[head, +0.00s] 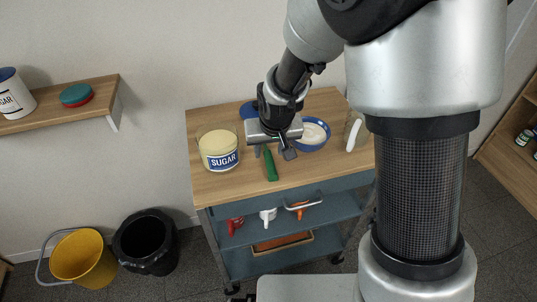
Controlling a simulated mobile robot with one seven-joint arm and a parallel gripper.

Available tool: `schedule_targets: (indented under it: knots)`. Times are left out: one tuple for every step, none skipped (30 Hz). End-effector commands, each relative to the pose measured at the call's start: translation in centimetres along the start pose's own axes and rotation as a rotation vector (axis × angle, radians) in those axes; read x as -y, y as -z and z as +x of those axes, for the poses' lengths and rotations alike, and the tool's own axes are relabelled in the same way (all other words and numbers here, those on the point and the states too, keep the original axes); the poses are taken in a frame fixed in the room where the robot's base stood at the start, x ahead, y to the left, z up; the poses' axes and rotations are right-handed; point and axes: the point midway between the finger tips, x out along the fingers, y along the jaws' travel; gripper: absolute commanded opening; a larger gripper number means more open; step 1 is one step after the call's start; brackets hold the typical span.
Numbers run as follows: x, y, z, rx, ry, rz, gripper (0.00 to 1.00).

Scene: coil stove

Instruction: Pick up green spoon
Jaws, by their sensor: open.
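The green spoon (270,165) lies on the wooden top of a cart (232,184), near its front edge, with its length running away from me. Its far end is hidden behind my gripper. My gripper (273,151) is open and points down at the far part of the spoon. One finger shows on each side of the spoon's line. I cannot tell how high the fingertips are above the wood.
A sugar jar (218,150) stands left of the spoon. A blue bowl (314,134) with white contents is right of my gripper, and a white-handled item (353,134) is farther right. A blue object (248,110) sits behind. The front right of the top is clear.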

Motion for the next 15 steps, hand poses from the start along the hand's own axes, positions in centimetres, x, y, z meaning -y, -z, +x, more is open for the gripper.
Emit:
schedule_targets:
  knots:
    - [-0.1,-0.2,1.1,0.004,-0.001,0.0,0.41]
    - [-0.1,-0.3,1.6,0.004,-0.001,0.0,0.41]
    - [-0.1,-0.2,2.1,0.002,-0.001,0.0,0.41]
    - [-0.1,-0.2,2.4,0.002,-0.001,0.0,0.41]
    - [-0.1,-0.2,2.7,0.002,-0.001,-0.001,0.41]
    - [-0.1,-0.1,2.9,0.002,0.0,-0.001,0.41]
    - [0.0,-0.1,3.1,0.001,0.0,-0.001,0.41]
    - [0.0,-0.1,3.2,0.001,0.0,-0.001,0.41]
    - [0.0,-0.1,3.2,0.001,0.0,-0.001,0.41]
    - [0.0,-0.1,3.2,0.0,0.0,-0.001,0.41]
    - [0.0,-0.1,3.2,0.0,0.0,-0.001,0.41]
    - [0.0,-0.1,3.2,0.0,0.0,-0.001,0.41]
    - [0.0,-0.1,3.2,0.0,0.0,-0.001,0.41]
    - [0.0,-0.1,3.2,0.0,0.0,-0.001,0.41]
    - [0.0,-0.1,3.2,0.0,0.0,-0.001,0.36]
